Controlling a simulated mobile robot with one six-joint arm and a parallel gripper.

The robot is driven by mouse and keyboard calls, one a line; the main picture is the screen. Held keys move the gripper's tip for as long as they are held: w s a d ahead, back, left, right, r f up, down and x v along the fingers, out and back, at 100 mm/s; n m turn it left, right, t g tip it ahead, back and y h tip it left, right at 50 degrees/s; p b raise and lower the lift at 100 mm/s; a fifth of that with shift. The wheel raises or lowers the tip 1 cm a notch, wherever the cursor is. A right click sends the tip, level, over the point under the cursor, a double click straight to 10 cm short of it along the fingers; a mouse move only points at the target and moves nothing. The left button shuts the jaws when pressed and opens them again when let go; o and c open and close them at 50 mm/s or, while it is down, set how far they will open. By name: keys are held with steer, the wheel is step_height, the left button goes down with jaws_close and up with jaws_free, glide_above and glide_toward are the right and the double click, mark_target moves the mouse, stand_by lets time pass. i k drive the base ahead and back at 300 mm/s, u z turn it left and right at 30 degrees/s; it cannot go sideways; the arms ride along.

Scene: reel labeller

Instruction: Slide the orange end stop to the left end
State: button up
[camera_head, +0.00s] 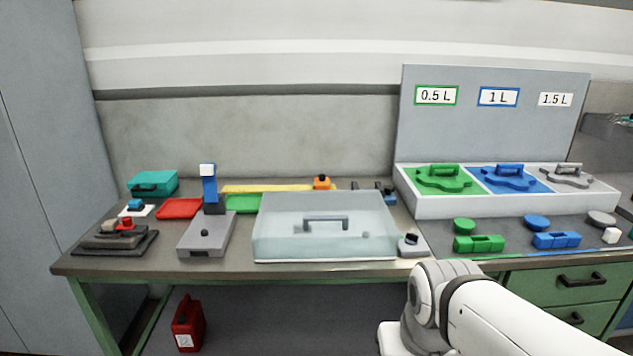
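The orange end stop (322,183) is a small orange block with a dark knob on top. It sits at the right end of a yellow rail (266,188) at the back of the workbench, behind a clear cover. The rail runs left from it to near a blue post. Part of the area around the stop's base is hidden by the cover's top edge. My white arm reaches in at the bottom right, in front of the bench. My gripper is not in view.
The clear cover (270,238) with a grey handle stands before the rail. The grey device with the blue post (209,190) stands left of it. A red tray (179,208) and green tray (243,204) lie nearby. A small grey knobbed device (410,245) sits right of the cover.

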mark_target(322, 183)
steer(key=u, duration=0.35)
steer(key=i, duration=1.9)
steer(key=z, duration=0.35)
